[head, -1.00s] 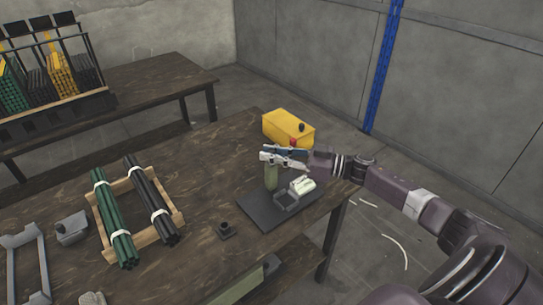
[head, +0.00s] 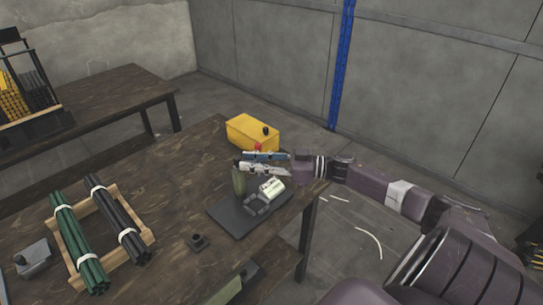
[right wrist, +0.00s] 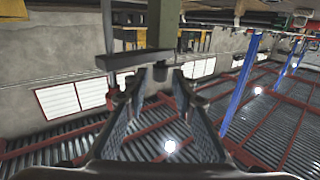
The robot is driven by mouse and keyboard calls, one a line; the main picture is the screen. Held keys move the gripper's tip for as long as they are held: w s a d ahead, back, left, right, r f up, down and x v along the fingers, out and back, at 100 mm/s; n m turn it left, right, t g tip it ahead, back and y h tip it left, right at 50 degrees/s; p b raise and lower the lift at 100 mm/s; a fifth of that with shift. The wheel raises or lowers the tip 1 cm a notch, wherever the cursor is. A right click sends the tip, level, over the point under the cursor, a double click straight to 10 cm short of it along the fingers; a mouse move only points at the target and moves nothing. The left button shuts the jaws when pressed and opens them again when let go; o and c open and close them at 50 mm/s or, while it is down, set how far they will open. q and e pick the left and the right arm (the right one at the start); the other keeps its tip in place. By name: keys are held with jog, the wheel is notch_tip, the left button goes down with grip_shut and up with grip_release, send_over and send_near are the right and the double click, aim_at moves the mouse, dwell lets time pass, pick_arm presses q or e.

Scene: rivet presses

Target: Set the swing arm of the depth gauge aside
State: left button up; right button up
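The depth gauge stands on a dark base plate (head: 226,217) near the table's right corner. Its green post (head: 239,181) rises from the plate and shows in the right wrist view (right wrist: 160,24). A dark bar (right wrist: 150,56) crosses just beyond my fingertips there and looks like the swing arm; I cannot tell whether it touches them. In the head view my gripper hides most of it. My right gripper (head: 244,161) is level beside the post's top, coming from the right. The right wrist view shows its fingers (right wrist: 157,78) apart. My left gripper is out of view.
A white part (head: 271,187) and a grey block (head: 257,206) sit on the plate. A yellow box (head: 250,132) stands behind. A wooden rack (head: 140,219) with green and black rod bundles is at left. A small dark block (head: 197,243) lies between.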

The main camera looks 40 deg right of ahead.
jog(key=v, duration=0.7)
jog(key=shift+s+d, duration=0.25)
jog(key=shift+s, duration=0.05)
